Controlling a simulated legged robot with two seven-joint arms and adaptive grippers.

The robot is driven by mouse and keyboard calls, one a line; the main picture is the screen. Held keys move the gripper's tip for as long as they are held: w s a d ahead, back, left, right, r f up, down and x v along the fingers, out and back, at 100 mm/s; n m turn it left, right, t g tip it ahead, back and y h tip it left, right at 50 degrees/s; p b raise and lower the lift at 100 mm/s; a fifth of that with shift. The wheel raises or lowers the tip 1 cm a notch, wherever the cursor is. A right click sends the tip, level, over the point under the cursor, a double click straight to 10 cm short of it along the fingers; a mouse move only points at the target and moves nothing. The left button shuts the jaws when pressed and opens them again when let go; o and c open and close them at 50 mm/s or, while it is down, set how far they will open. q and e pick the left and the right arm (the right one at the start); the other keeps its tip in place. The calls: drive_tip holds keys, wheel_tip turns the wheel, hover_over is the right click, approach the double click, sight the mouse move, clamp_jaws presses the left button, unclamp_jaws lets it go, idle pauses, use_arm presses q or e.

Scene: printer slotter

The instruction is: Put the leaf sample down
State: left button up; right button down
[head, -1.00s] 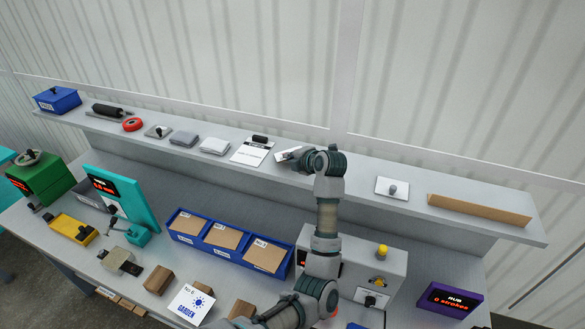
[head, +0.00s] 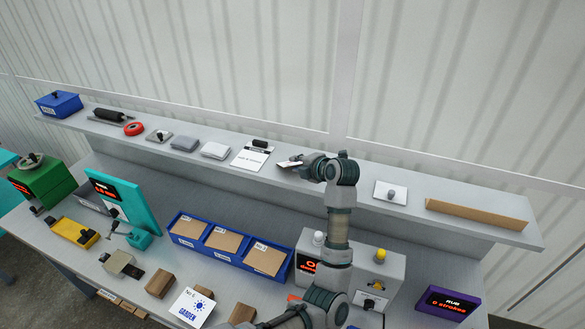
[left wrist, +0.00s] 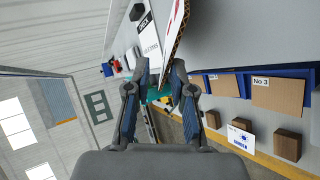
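A small pale card (head: 287,164), which I take to be the leaf sample, is at the shelf's front edge in the head view. My left gripper (head: 297,162) is right beside it, and its wrist hides part of the area. In the left wrist view, the two fingers of my left gripper (left wrist: 161,72) stand apart. A thin card with a brown corrugated edge and a red line (left wrist: 179,27) reaches down between them, closer to the right finger. I cannot tell whether it touches that finger. My right gripper is in neither view.
The long shelf (head: 330,178) carries a white labelled card (head: 250,158), grey pads, a red ring (head: 134,129), a knobbed white plate (head: 391,192) and a brown strip (head: 477,214). Below are blue bins (head: 188,227), a grey control box (head: 385,266) and a purple display (head: 447,303).

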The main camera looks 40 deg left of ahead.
use_arm(q)
drive_tip(key=v, duration=0.3)
drive_tip(key=shift+s+d+p, duration=0.1)
drive_tip(key=shift+d+p, duration=0.15)
drive_tip(key=shift+p, duration=0.15)
wheel_tip(320, 180, up, 8)
drive_tip(key=d+p, duration=0.2)
drive_tip(key=shift+s+d+f+p, duration=0.2)
drive_tip(key=shift+s+d+p, duration=0.1)
drive_tip(key=shift+s+p, duration=0.1)
drive_tip(key=shift+f, duration=0.1)
